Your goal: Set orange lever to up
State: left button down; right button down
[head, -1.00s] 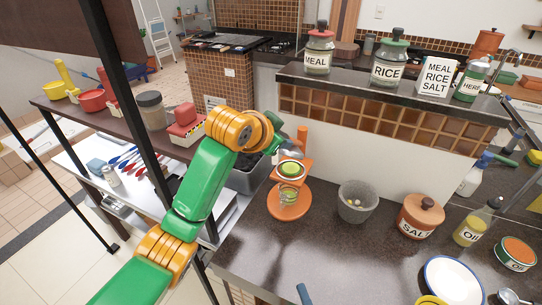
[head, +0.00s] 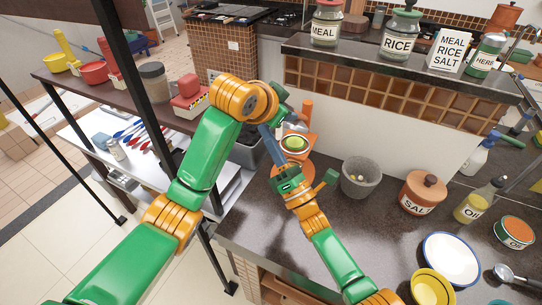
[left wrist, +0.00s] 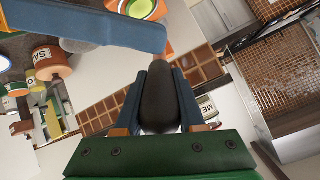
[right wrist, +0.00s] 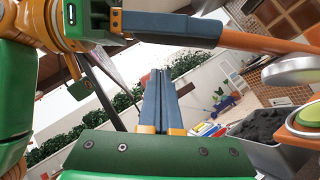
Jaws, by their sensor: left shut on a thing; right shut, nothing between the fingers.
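An orange press-like device (head: 296,142) with a yellow-green disc stands on the dark counter; an upright orange bar (head: 306,108) shows behind it. In the right wrist view, an orange bar (right wrist: 262,42) runs from beside my left gripper's blue finger. I cannot tell which part is the lever. My left gripper (left wrist: 160,75) is shut on a dark rounded thing (left wrist: 158,103); in the head view its fingers are mostly hidden. My right gripper (right wrist: 160,75) is shut and empty; in the head view (head: 268,135) it reaches up in front of the device, partly covering it.
A grey mortar (head: 361,177), a salt pot (head: 422,192) and an oil bottle (head: 476,200) stand right of the device. A raised shelf (head: 400,68) with jars is behind. The counter's front middle is mostly clear.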

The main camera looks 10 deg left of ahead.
jog(key=shift+w+d+r, duration=0.35)
jog(key=shift+d+r, duration=0.4)
jog(key=shift+r, duration=0.05)
jog(key=shift+w+d+r, duration=0.1)
jog(key=shift+w+r, duration=0.3)
jog(key=shift+r, duration=0.3)
pick_arm(q)
jog(key=c, duration=0.5)
grip_release()
jog(key=shift+w+a+f, duration=0.1)
jog(key=shift+w+a, duration=0.05)
pick_arm(e)
jog(key=shift+w+f, duration=0.1)
